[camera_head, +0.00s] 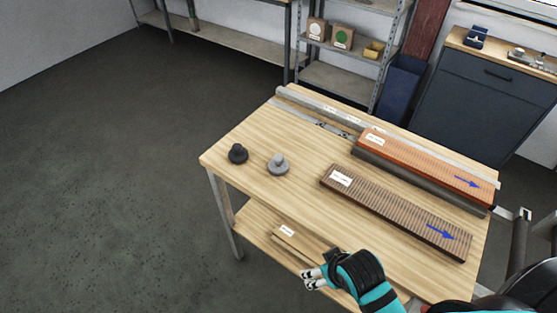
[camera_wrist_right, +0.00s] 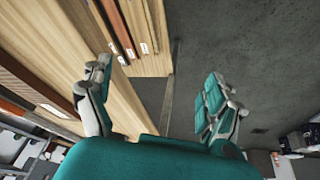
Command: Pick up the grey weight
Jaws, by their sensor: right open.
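The grey weight (camera_head: 278,163) stands upright on the wooden table (camera_head: 300,130), near its left part, with a knob on top. A dark weight (camera_head: 237,153) stands to its left, apart from it. My right gripper (camera_head: 310,279) is at the table's front edge, well in front of the grey weight and clear of it. In the right wrist view its fingers (camera_wrist_right: 160,100) are spread wide with nothing between them. Neither weight can be made out in the right wrist view. My left gripper is not in view.
A brown ribbed board (camera_head: 395,210) with a blue arrow lies right of the grey weight. An orange ribbed board (camera_head: 425,165) lies behind it beside a metal rail (camera_head: 330,108). A lower shelf (camera_head: 262,228) is under the table. Shelving (camera_head: 345,75) and a dark cabinet (camera_head: 480,100) stand behind.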

